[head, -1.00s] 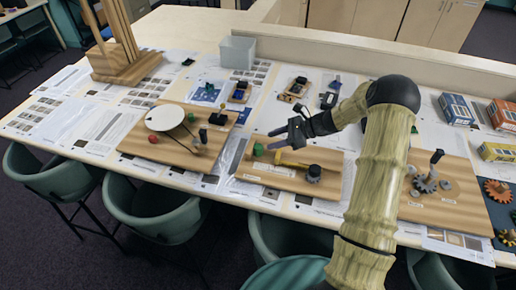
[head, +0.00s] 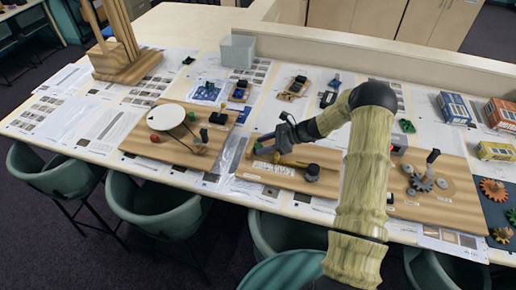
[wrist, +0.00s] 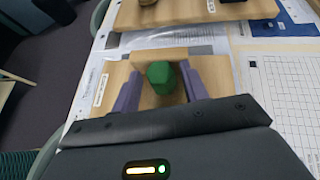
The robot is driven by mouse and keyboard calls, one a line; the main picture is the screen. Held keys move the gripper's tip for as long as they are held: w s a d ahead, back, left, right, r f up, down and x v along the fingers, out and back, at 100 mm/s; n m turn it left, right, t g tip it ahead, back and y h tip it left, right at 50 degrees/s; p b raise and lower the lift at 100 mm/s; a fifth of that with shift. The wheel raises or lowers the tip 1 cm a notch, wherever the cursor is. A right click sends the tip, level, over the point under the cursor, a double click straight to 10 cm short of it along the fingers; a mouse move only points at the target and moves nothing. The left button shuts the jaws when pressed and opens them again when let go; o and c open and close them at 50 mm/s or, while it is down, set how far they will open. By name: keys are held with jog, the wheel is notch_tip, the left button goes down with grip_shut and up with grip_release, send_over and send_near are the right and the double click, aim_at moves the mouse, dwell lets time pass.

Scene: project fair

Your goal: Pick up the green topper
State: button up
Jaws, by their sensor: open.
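The green topper (wrist: 161,77) shows in the wrist view as a rounded green block on a wooden board. It lies between the two purple fingers of my gripper (wrist: 160,88), with a finger on each side. The fingers are spread, and I cannot tell whether either one touches it. In the head view my gripper (head: 261,144) is low over the left end of the middle wooden board (head: 252,173). There the topper is mostly hidden by the fingers.
A dark knob (head: 312,172) stands at the right of the same board. A board with a white disc (head: 164,118) lies to the left, and a gear board (head: 440,195) to the right. A grey bin (head: 237,51) stands behind. Chairs line the front edge.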

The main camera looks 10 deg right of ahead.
jog(key=shift+c, duration=0.2)
jog(key=c, duration=0.7)
